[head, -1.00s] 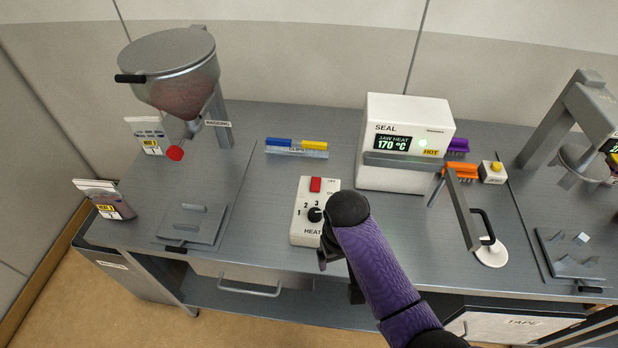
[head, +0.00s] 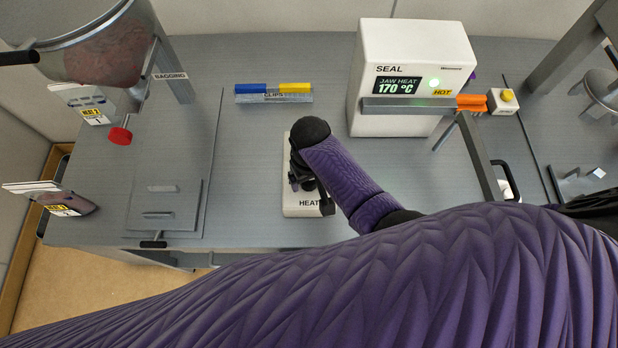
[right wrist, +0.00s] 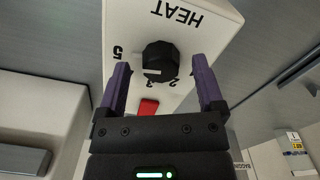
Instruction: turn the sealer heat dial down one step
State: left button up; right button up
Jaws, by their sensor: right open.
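The black heat dial (right wrist: 160,58) sits on a white control box (right wrist: 205,25) marked HEAT. A pale mark shows on the dial; I cannot tell which number it points to. My right gripper (right wrist: 160,64) is open, its purple fingers on either side of the dial, with gaps visible and no clear contact. In the head view my right gripper (head: 312,186) is over the control box (head: 300,208) and hides the dial. The white sealer (head: 415,60) behind it reads JAW HEAT 170 °C, with a green light and a HOT label. My left gripper is not in view.
A red switch (right wrist: 148,107) is on the control box close to the fingers. The sealer's metal bar (head: 410,103) and a lever arm (head: 480,155) stand to the right. A clips holder (head: 274,94) lies behind left. My purple arm crosses the lower head view.

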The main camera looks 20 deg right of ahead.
jog(key=shift+f, duration=0.45)
jog(key=shift+c, duration=1)
grip_shut()
jog(key=shift+r, duration=0.1)
